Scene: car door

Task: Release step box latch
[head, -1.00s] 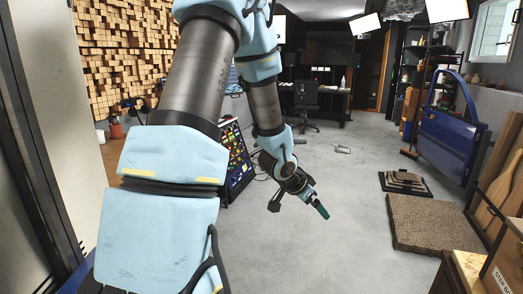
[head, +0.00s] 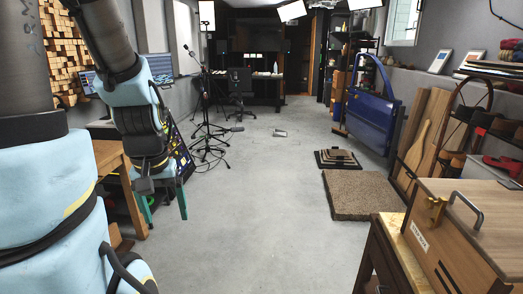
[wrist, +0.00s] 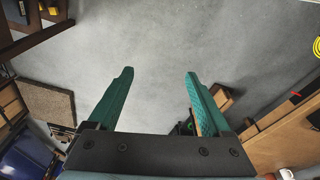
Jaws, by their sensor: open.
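The step box (head: 480,232) is a wooden box with a metal handle on its lid, at the right edge of the head view. It stands on a wooden table, with a label plate (head: 420,237) on its near corner. A brass latch (head: 434,208) sits at its upper left end; whether it is fastened I cannot tell. My gripper (head: 164,206) hangs over the floor at the left, far from the box. Its green fingers point down and are spread apart. In the wrist view the gripper (wrist: 158,72) is open and empty, with floor between the fingers.
A brown textured mat (head: 362,195) and a stack of flat slabs (head: 338,158) lie on the floor. A blue car door (head: 372,112) stands behind them. A wooden table (head: 122,185) and light stands (head: 207,130) are at the left. The middle floor is clear.

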